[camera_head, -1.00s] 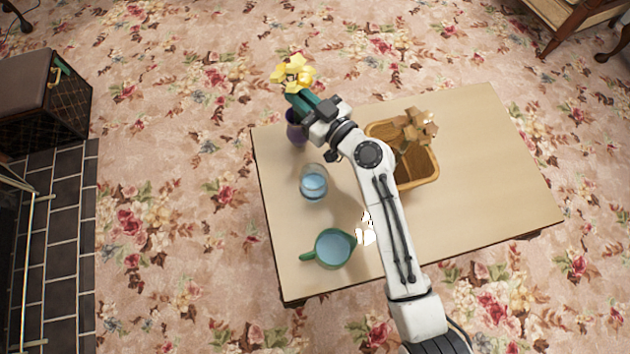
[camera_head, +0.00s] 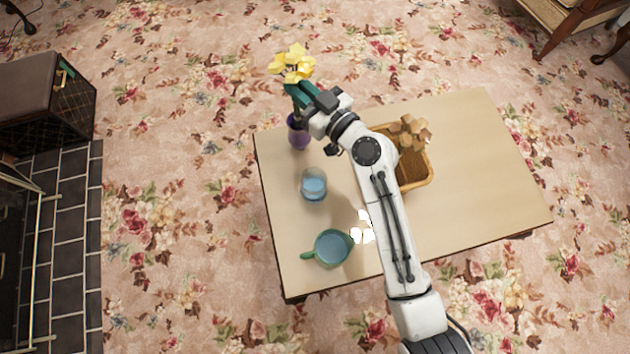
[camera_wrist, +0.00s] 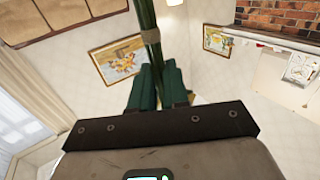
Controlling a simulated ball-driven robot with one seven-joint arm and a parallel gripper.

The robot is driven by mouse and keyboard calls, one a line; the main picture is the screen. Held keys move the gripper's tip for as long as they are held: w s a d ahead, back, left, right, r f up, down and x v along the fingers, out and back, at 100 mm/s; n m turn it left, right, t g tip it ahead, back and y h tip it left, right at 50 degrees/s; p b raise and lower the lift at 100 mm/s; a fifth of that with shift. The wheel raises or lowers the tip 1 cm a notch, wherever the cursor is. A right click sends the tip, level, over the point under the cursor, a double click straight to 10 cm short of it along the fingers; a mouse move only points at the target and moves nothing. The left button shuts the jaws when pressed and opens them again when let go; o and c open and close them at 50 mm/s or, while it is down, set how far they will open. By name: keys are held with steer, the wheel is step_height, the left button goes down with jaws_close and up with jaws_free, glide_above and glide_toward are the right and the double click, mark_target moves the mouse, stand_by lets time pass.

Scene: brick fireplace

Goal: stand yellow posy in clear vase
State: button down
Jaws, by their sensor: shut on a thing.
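The yellow posy (camera_head: 293,62) is at the tip of my gripper (camera_head: 300,93), above the far left corner of the table in the head view. In the wrist view its green stems (camera_wrist: 147,30), with a tan band round them, run up from between the teal fingers of my gripper (camera_wrist: 156,85), which is shut on them. The clear vase (camera_head: 314,185), with bluish water in it, stands on the table nearer than the gripper. A purple vase (camera_head: 298,137) stands just below the gripper in the picture, partly hidden by it.
A green jug (camera_head: 332,247) with bluish contents stands near the table's front left. White blossoms (camera_head: 362,232) show beside my arm. A wooden basket (camera_head: 416,165) with a tan bunch (camera_head: 411,131) is behind my arm. The table's right side (camera_head: 490,170) is clear.

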mark_target(309, 79)
steer(key=shift+r+p, duration=1.75)
steer(key=shift+r, duration=1.05)
